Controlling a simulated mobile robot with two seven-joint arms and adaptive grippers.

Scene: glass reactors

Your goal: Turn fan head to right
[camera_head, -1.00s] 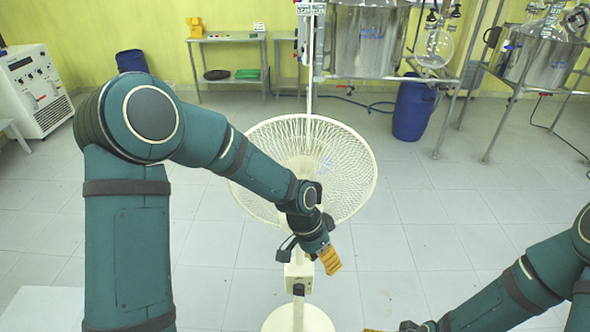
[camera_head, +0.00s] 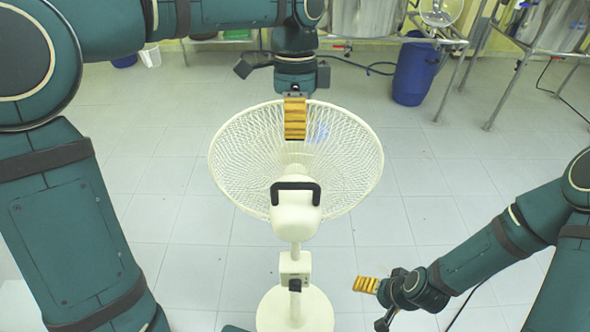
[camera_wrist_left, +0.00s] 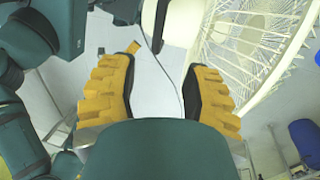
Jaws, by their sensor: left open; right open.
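The white pedestal fan stands upright in the middle of the head view, with its round wire cage (camera_head: 345,170), cream motor housing with a black handle (camera_head: 296,188), and round base (camera_head: 295,312). My left gripper (camera_head: 295,120) points down over the upper part of the cage. In the left wrist view its yellow fingers (camera_wrist_left: 160,85) are spread with nothing between them, and the fan cage (camera_wrist_left: 245,45) shows at the upper right. Whether it touches the cage cannot be told. My right gripper (camera_head: 365,285) is open and empty, low to the right of the fan.
A blue barrel (camera_head: 415,70) stands at the back right beside metal frames (camera_head: 500,70) with glass reactors. A blue hose (camera_head: 365,68) lies on the floor at the back. The tiled floor around the fan is mostly clear.

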